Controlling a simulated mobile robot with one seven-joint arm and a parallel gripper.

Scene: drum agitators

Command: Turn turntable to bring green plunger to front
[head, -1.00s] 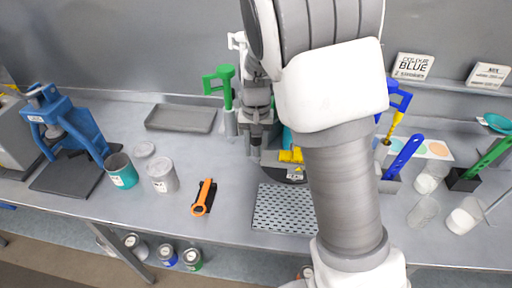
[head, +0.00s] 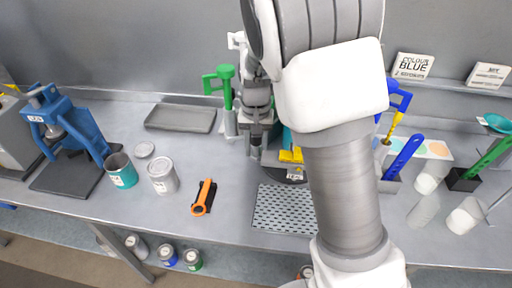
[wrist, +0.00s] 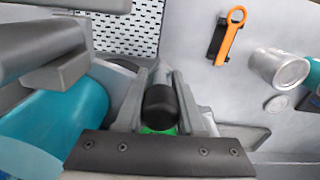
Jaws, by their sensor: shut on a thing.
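The green plunger (head: 225,85) stands upright at the back left of the turntable group, its handle above a pale cylinder. My gripper (head: 256,148) is just to its right and nearer the front. In the wrist view my gripper (wrist: 160,110) has its two fingers either side of a dark rounded knob (wrist: 160,100) and is shut on it. A bit of green shows just below the knob. The dark turntable (head: 295,177) shows only at its front edge, beside a yellow part (head: 291,156). The blue plunger (head: 398,98) shows right of my arm. My arm hides most of the turntable.
A perforated mat (head: 282,210) lies in front. An orange tool (head: 203,197) and open teal can (head: 121,170) lie to the left, with a blue press (head: 68,125) farther left. A blue-handled tool (head: 404,156) stands right.

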